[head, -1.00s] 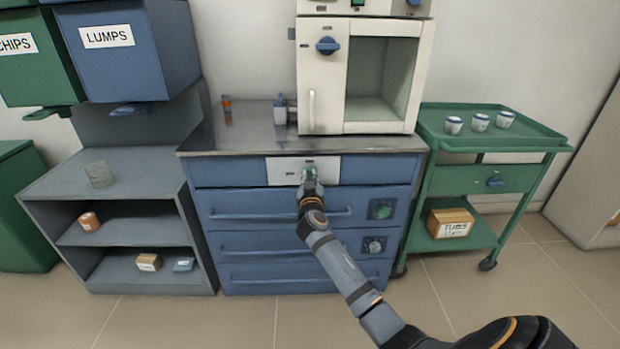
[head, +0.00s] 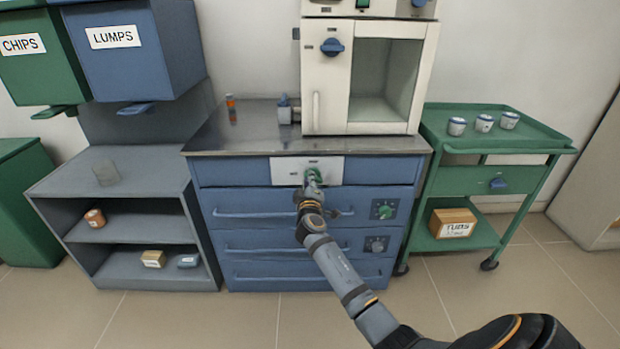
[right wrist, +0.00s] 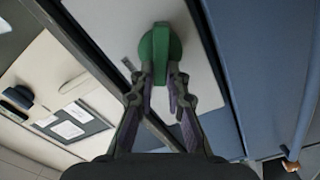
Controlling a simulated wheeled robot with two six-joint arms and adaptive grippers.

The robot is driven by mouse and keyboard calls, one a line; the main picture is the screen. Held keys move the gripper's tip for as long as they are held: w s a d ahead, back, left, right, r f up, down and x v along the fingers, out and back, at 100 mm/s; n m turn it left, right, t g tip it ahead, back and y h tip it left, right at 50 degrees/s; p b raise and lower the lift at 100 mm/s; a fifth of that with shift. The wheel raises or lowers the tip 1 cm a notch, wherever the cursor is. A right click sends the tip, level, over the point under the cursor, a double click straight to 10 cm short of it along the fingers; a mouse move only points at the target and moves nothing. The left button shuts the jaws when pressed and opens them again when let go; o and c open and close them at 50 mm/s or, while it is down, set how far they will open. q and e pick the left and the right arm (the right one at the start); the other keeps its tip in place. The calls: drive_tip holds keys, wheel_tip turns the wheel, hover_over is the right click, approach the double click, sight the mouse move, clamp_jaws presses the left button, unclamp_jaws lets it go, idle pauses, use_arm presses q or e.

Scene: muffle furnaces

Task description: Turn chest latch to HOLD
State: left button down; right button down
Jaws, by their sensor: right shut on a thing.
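The blue chest (head: 225,175) stands under the steel worktop. A white plate (head: 286,170) on its top front carries the green latch knob (head: 314,175). My right gripper (head: 313,184) reaches the knob from the front and partly covers it. In the right wrist view the gripper (right wrist: 162,82) has one finger on each side of the green knob (right wrist: 155,42), shut on its grip bar. The small marks on the plate are too small to read. My left gripper is not in view.
A white furnace (head: 328,90) with a blue knob stands on the worktop (head: 250,135). A green trolley (head: 465,200) with white cups is to the right, a grey shelf (head: 110,180) to the left. Floor in front is clear apart from my arm.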

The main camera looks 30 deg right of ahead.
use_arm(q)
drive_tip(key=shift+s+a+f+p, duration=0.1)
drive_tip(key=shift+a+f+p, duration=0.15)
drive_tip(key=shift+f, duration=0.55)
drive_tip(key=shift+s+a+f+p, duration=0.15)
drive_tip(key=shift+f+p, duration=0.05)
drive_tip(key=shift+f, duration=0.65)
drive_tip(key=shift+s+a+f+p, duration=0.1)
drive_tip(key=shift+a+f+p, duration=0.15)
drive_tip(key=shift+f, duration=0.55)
use_arm(e)
drive_tip(key=shift+a+f+n, duration=0.1)
drive_tip(key=shift+f+n, duration=0.1)
drive_tip(key=shift+n, duration=0.85)
drive_tip(key=shift+f+n, duration=0.15)
drive_tip(key=shift+n, duration=0.95)
drive_tip(key=shift+a+f+n, duration=0.1)
drive_tip(key=shift+f+n, duration=0.1)
drive_tip(key=shift+n, duration=0.85)
drive_tip(key=c, duration=1.3)
unclamp_jaws()
drive_tip(key=shift+c, duration=0.2)
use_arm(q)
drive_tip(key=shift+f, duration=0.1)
use_arm(e)
drive_tip(key=v, duration=1.2)
drive_tip(key=shift+d, duration=0.15)
